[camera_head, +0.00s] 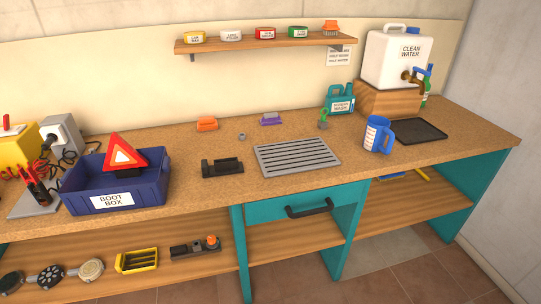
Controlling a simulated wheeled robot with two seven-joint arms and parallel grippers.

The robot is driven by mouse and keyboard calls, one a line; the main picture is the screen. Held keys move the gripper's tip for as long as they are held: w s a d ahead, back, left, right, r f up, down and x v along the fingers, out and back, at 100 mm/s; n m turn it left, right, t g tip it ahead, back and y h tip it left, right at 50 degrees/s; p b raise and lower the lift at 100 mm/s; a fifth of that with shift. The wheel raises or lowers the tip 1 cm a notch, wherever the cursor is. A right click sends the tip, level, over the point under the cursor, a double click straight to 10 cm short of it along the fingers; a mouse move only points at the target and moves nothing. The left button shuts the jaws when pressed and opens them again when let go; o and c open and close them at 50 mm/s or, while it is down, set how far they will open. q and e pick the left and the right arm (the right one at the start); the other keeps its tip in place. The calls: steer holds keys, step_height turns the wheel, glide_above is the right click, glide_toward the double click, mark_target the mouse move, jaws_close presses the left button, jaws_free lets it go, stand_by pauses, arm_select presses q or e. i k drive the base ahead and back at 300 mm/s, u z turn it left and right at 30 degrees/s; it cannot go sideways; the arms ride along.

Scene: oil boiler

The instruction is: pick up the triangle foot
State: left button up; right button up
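A black, low, stand-like piece (222,168), which appears to be the triangle foot, lies on the cork-coloured worktop (210,190) near its front edge. It has a flat base and a raised part at its left end. It sits between the boot box and the grey slatted grate, touching neither. The red and white warning triangle (124,155) leans upright in the blue boot box (113,201), left of the black piece. Neither of my grippers shows in the head view.
The grey grate (297,154) lies right of the black piece. Behind it are an orange item (207,124), a small grey ring (242,136) and a purple item (271,119). A blue-and-white jug (378,134) stands farther right. A wooden shelf (265,42) hangs above.

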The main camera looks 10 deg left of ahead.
mark_target(231, 166)
steer(key=z, duration=0.35)
steer(key=i, duration=0.85)
steer(key=u, duration=0.7)
steer(key=i, duration=0.65)
steer(key=u, duration=0.5)
